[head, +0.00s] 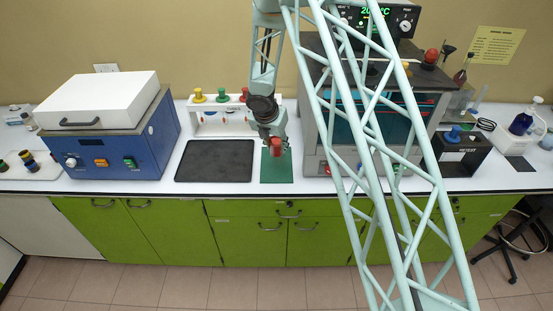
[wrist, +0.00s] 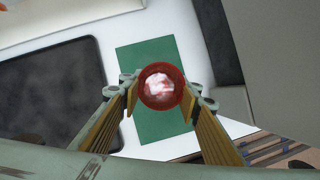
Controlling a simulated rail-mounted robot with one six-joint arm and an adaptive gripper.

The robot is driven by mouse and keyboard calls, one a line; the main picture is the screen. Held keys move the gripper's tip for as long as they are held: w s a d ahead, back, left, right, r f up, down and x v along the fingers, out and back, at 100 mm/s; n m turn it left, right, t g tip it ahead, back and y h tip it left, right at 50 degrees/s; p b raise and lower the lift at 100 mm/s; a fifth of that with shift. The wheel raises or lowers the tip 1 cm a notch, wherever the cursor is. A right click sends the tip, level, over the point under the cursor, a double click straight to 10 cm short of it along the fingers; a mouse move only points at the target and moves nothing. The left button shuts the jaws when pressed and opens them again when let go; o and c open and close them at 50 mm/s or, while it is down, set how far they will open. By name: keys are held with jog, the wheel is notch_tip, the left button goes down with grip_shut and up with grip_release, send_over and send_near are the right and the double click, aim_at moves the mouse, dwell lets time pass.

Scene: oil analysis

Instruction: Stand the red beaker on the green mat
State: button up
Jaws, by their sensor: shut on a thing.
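The red beaker (head: 276,145) is held in my gripper (head: 270,138) above the green mat (head: 276,171). In the wrist view the beaker (wrist: 161,86) shows from above as a red ring with a pale, reddish inside. My gripper (wrist: 160,95) has its two fingers shut on the beaker's sides. I cannot tell exactly how high the beaker's base is above the mat.
A black tray (head: 213,162) lies left of the mat. A white rack (head: 232,127) with coloured-topped items stands behind. A blue apparatus (head: 110,145) stands at the left and a grey oven (head: 316,140) close to the right. The counter's front edge is near the mat.

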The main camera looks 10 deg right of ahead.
aim_at(274, 148)
jog(key=shift+f, duration=1.2)
jog(key=shift+f+b, duration=0.8)
jog(key=shift+f, duration=1.05)
jog(key=shift+f, duration=0.2)
jog(key=o, duration=0.9)
jog(key=shift+r, duration=0.2)
jog(key=shift+s+a+r, duration=0.1)
jog(key=shift+r, duration=0.4)
jog(key=shift+p+v, duration=1)
jog(key=shift+v, duration=4.5)
